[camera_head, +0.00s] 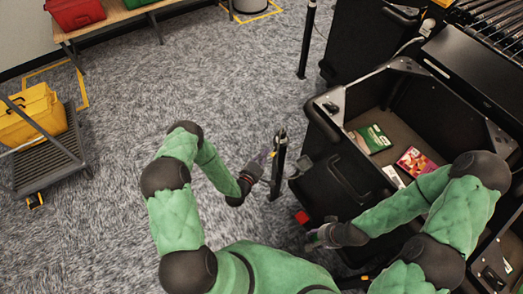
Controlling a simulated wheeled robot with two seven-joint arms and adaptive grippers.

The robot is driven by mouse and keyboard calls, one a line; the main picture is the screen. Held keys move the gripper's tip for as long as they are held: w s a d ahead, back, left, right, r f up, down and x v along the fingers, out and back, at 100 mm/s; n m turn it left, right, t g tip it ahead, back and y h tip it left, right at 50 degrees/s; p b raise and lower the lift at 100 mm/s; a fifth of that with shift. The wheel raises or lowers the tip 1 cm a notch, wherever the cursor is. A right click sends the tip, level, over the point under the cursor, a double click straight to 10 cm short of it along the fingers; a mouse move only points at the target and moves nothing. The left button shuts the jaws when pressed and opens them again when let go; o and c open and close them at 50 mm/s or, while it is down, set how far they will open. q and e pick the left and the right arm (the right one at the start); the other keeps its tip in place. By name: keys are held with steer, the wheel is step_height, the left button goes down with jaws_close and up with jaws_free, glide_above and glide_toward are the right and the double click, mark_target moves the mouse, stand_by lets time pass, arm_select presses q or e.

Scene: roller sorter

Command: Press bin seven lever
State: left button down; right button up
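A black bin (322,187) with an open top stands on the right, with a dark recess in its near side. A small red part (301,217) shows at the bin's lower near corner; I cannot tell whether it is the bin seven lever. No bin number is readable. My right gripper (312,239) is just below the red part in the picture, beside the bin; contact cannot be told. My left gripper (266,157) is further left, near a short black post (277,170). Both grippers are too small to show whether they are open or shut.
Inside the bin lie a green package (370,139) and a red package (415,162). Another black bin (360,45) stands behind, near a roller conveyor (495,28). A taller black post (306,40) stands beyond. A cart (48,165) holds a yellow crate (32,115). Carpet between is clear.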

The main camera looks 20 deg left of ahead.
arm_select(q)
steer(key=shift+s+d, duration=0.3)
steer(key=shift+d, duration=0.45)
steer(key=shift+s+d, duration=0.1)
steer(key=shift+d, duration=0.1)
steer(key=shift+a+f, duration=0.1)
steer(key=shift+f, duration=0.05)
arm_select(e)
steer(key=shift+f, duration=0.15)
